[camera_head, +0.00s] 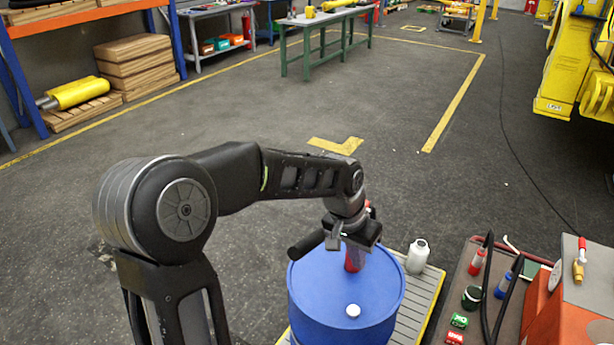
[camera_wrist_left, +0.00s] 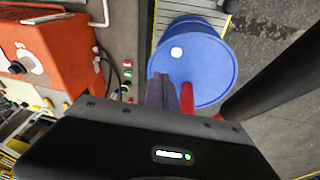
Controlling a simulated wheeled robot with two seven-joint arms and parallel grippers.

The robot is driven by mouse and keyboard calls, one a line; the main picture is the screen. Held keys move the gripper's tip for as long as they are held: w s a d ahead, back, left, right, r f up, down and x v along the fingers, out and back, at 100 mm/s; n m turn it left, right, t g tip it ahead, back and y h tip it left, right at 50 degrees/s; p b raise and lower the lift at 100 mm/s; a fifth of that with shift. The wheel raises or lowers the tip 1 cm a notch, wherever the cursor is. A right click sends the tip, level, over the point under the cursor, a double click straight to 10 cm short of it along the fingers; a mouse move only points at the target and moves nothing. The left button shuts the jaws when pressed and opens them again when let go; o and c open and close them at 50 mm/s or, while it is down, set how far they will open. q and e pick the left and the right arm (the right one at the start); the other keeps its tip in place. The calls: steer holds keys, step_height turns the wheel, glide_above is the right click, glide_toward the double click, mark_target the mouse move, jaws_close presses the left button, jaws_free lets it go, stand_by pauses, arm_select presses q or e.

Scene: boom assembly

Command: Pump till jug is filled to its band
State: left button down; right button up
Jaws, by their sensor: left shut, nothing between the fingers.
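A blue drum (camera_head: 325,300) stands upright with a red pump (camera_head: 354,259) on its lid. The white jug (camera_head: 418,256) stands beside the drum, to its right. Its band and fill level are too small to make out. My left gripper (camera_head: 335,236) is over the drum's top at the pump and hides the pump's upper part. In the left wrist view its fingers (camera_wrist_left: 164,90) are shut and empty, beside the red pump (camera_wrist_left: 187,97). A dark bar (camera_head: 306,244) sticks out left of the gripper, perhaps the pump's handle. My right gripper is not in view.
Drum and jug stand on a yellow-edged grating (camera_head: 428,288). A bench (camera_head: 460,285) with tools, cables and an orange machine (camera_head: 575,300) is at the right. A white cap (camera_head: 353,311) is on the drum lid.

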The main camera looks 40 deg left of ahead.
arm_select(q)
steer(key=s+a+r, duration=0.2)
steer(key=a+r, duration=0.1)
steer(key=r, duration=0.3)
steer(key=s+a+r+y+p, duration=0.1)
steer(key=s+a+r, duration=0.1)
steer(key=r, duration=0.5)
steer(key=s+a+r+n+p, duration=0.1)
steer(key=s+a+r, duration=0.1)
steer(key=a+r, duration=0.2)
step_height(320, 180, up, 3)
steer(key=shift+s+f+y, duration=0.1)
steer(key=shift+s+y, duration=0.2)
steer(key=b+x, duration=0.2)
steer(key=x, duration=0.1)
steer(key=s+b+x, duration=0.1)
steer(key=b+x, duration=0.1)
steer(key=x, duration=0.1)
steer(key=shift+f+b, duration=0.3)
steer(key=shift+f, duration=0.25)
